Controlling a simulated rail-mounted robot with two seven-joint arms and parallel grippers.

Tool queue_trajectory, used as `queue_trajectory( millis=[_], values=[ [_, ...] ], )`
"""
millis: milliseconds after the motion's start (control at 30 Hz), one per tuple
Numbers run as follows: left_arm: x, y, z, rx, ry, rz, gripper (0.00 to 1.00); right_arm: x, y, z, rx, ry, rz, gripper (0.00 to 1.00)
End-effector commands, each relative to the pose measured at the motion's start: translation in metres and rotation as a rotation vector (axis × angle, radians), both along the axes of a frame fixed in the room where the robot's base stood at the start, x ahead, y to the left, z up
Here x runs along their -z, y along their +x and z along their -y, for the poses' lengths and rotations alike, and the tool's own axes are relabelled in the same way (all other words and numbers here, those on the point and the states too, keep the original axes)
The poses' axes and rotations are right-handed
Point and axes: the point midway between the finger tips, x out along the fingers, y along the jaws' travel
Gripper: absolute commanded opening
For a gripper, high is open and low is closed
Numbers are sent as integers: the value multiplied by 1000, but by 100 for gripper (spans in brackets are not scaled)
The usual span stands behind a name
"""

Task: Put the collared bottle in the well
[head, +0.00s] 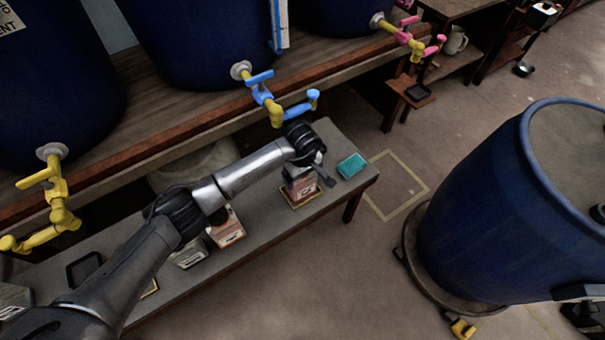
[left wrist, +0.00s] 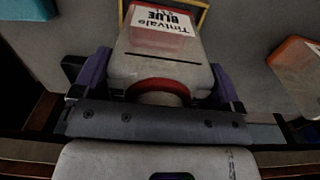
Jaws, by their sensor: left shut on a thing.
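My left gripper (head: 306,168) is shut on a pale bottle (head: 301,187) over the right part of the grey bench. In the left wrist view the gripper's two fingers (left wrist: 158,84) are on either side of the bottle (left wrist: 150,70), near its red collar (left wrist: 160,90). Its white label reads "Tintvale BLUE". A yellow outline (head: 287,205) is on the bench around the bottle's foot as seen from the head; part of a yellow frame (left wrist: 204,17) also shows beyond the bottle in the wrist view. I cannot tell whether the bottle touches the bench. The well is not clearly identifiable.
A teal sponge-like block (head: 352,165) lies right of the bottle. A blue tap (head: 262,92) overhangs the bench's back. A large blue drum (head: 490,220) stands on the floor at right.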

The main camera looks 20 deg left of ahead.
Motion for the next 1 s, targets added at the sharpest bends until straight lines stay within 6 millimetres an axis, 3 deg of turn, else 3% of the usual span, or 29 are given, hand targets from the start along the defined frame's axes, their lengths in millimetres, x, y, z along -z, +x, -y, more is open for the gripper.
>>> queue_trajectory(
  millis=[33, 67, 133, 467, 1000],
  values=[
    [3, 0, 0, 0, 1, 1, 66, 3, 0, 1, -2, -2, 0, 83],
    [2, 0, 0, 0, 1, 1, 93, 2, 0, 1, -2, -3, 0, 83],
    [2, 0, 0, 0, 1, -1, 100, 1, 0, 2, -4, -5, 0, 83],
    [-6, 0, 0, 0, 0, 0, 100, -5, 0, 2, -5, -8, 0, 83],
    [-98, 0, -1, -1, 2, 1, 100, -42, 0, 0, 2, 2, 1, 83]
  ],
)
